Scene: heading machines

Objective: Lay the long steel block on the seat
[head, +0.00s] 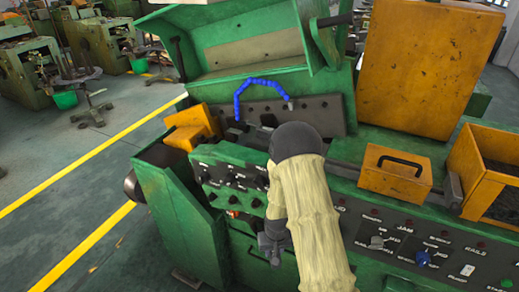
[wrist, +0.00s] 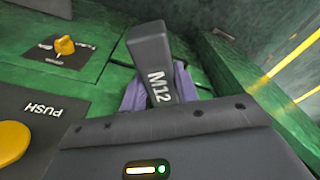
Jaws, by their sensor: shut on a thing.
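A dark grey steel block (wrist: 152,50) marked M12 stands up between my gripper's purple fingers in the wrist view. My gripper (wrist: 160,92) is shut on it. The block's lower end is hidden by the fingers and wrist housing. In the head view, my gripper (head: 270,246) hangs in front of the green machine (head: 178,205), below its left control panel. My arm covers part of it, and the block cannot be told apart there. I cannot make out which part is the seat.
The machine has an open green hood (head: 250,55), a blue hose (head: 238,98) and a knob panel (head: 228,180). A yellow handled box (head: 396,177) and an open yellow bin (head: 490,180) stand at the right. In the wrist view, a yellow button (wrist: 12,142) is close by.

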